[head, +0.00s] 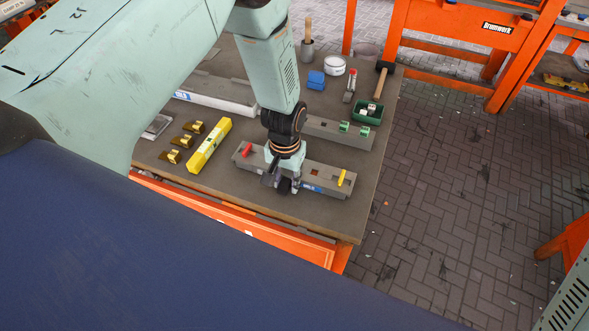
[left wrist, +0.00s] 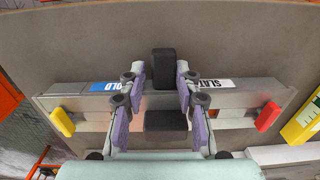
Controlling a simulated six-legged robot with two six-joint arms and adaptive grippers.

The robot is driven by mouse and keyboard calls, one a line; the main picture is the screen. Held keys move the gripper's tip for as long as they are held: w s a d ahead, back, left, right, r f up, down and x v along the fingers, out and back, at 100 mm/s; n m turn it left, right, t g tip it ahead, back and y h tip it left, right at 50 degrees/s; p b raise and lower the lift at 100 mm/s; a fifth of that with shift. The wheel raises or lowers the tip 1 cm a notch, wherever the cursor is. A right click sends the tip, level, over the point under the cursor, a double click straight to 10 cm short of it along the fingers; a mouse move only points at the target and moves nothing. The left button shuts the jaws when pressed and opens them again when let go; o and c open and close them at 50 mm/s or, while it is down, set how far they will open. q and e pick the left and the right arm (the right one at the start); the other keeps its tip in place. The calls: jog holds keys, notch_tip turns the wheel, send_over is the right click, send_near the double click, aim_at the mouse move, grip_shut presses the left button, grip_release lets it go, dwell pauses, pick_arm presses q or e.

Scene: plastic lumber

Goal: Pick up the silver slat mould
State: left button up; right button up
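The silver slat mould (head: 320,178) is a long grey metal bar lying on the workbench, with a red clip (head: 246,150) at its left end and a yellow clip (head: 343,178) at its right. My left gripper (head: 283,188) is down at the mould's middle and hides part of it. In the left wrist view the mould (left wrist: 75,96) runs across under the gripper (left wrist: 160,108), with a blue and white label. The two fingers are spread apart over it. Two black blocks show between them; I cannot tell what they belong to. Finger contact is unclear. My right gripper is not in view.
A yellow level (head: 209,146) and several brass pieces (head: 182,141) lie left of the mould. The bench (head: 330,218) is clear in front.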

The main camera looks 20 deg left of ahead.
pick_arm(q)
jog(key=shift+s+a, duration=0.15)
jog(key=shift+a, duration=0.35)
grip_shut()
jog(key=shift+d, duration=0.15)
jog(key=shift+d, duration=0.15)
jog(key=shift+w+a, duration=0.2)
